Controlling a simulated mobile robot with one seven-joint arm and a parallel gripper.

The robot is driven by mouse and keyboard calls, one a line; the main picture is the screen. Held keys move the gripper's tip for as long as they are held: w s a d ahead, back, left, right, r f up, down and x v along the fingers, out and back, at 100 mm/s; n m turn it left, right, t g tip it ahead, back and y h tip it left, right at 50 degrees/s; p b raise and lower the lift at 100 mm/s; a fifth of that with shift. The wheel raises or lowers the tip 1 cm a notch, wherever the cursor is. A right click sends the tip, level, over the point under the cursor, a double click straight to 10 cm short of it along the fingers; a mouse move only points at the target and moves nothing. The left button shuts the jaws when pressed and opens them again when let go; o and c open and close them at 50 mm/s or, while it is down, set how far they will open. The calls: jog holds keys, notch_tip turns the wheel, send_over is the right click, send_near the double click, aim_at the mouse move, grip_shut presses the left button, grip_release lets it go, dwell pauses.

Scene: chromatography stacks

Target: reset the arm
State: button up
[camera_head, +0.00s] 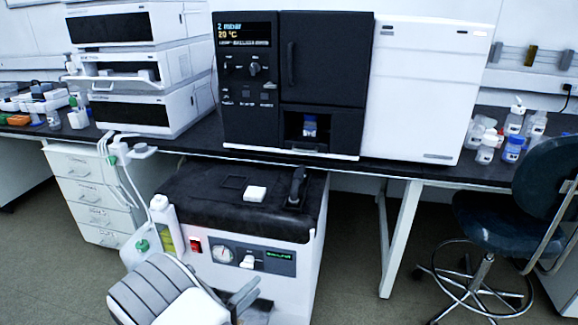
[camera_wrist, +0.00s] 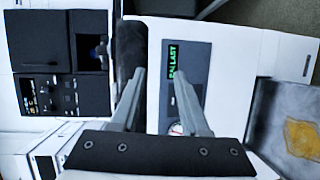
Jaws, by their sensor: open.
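My gripper (camera_head: 252,291) is low in the head view, in front of the white floor-standing unit (camera_head: 312,250) with a black top. In the wrist view my gripper (camera_wrist: 160,72) has its two grey fingers apart, with nothing between them. The fingers overlap the view of the unit's front panel with its green-lit display (camera_wrist: 173,62). A gap to the unit cannot be judged exactly. My ribbed grey wrist part covers some of the floor and the unit's lower left.
A black and white instrument (camera_head: 250,110) stands on the bench, a blue-capped bottle (camera_head: 310,126) in its open bay. Stacked modules (camera_head: 140,70) stand left, bottles (camera_head: 512,148) right. A stool (camera_head: 482,270) is at right. Tubing and a container (camera_head: 165,225) are beside the unit.

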jog(key=s+d+r+m+g, duration=0.35)
jog(key=d+r+g, duration=0.25)
jog(key=d+r, duration=0.4)
jog(key=s+d+r+m+g, duration=0.2)
jog(key=d+r+m+g, duration=0.35)
jog(key=d+r, duration=0.4)
jog(key=s+d+r+m+t+y, duration=0.1)
jog(key=s+d+r+y, duration=0.1)
jog(key=s+r+y, duration=0.35)
jog(key=s+d+r+m+t+y, duration=0.1)
jog(key=s+d+r+t+y, duration=0.15)
jog(key=s+r, duration=0.6)
jog(key=s+r+y+p, duration=0.1)
jog(key=s+r+p, duration=0.2)
jog(key=r+p, duration=1.9)
jog(key=p, duration=0.3)
jog(key=shift+s+r+g, duration=0.15)
jog(key=shift+r+g, duration=0.15)
jog(key=shift+g, duration=0.1)
jog(key=shift+a, duration=0.15)
